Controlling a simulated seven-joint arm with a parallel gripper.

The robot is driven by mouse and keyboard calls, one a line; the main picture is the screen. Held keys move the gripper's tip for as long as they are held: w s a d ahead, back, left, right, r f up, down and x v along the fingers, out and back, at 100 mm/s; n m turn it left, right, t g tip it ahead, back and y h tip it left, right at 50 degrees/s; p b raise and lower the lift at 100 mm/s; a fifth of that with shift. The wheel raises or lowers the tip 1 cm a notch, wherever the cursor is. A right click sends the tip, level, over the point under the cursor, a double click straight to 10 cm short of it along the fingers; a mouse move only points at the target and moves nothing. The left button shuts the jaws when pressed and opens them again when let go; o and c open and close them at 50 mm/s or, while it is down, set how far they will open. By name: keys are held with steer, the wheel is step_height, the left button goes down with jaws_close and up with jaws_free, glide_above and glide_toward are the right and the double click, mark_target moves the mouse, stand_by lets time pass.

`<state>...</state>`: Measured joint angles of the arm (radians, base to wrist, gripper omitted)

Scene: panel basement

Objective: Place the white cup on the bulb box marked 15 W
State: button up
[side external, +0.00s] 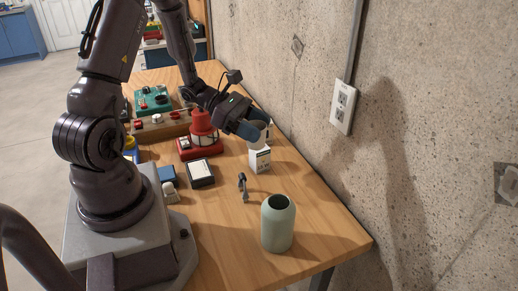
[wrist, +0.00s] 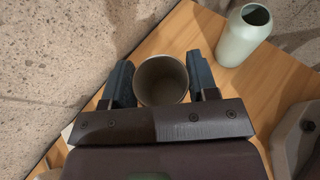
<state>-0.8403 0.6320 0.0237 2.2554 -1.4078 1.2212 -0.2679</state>
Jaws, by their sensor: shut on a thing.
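My gripper (side external: 251,131) is shut on the white cup (side external: 257,141), with one finger on each side of it. In the wrist view the cup (wrist: 162,80) stands between the two dark blue fingers, its open mouth facing the camera, and looks empty. A small white box with dark print (side external: 260,161) stands on the table right below the cup in the side view. The print is too small to read, so I cannot tell whether it says 15 W. I cannot tell whether the cup touches the box. Part of the cup is hidden by a finger.
A red lantern (side external: 203,122) stands left of the gripper. A dark box with a pale top (side external: 200,173), a small grey upright object (side external: 243,186) and a pale green vase (side external: 278,224) stand nearer. The concrete wall (side external: 300,100) runs close along the right table edge.

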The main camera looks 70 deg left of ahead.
steer(key=w+a+r+n+t+y, duration=0.2)
steer(key=w+a+n+t+y, duration=0.15)
steer(key=a, duration=0.35)
glide_above(259, 157)
steer(key=w+a, duration=0.1)
steer(key=a, duration=0.1)
steer(key=shift+n+g+y, duration=0.25)
steer(key=shift+n+y, duration=0.1)
steer(key=shift+n, duration=0.1)
steer(key=f, duration=0.8)
steer(key=shift+w+a, duration=0.1)
steer(key=shift+a, duration=0.1)
steer(key=o, duration=0.9)
steer(key=shift+f, duration=0.15)
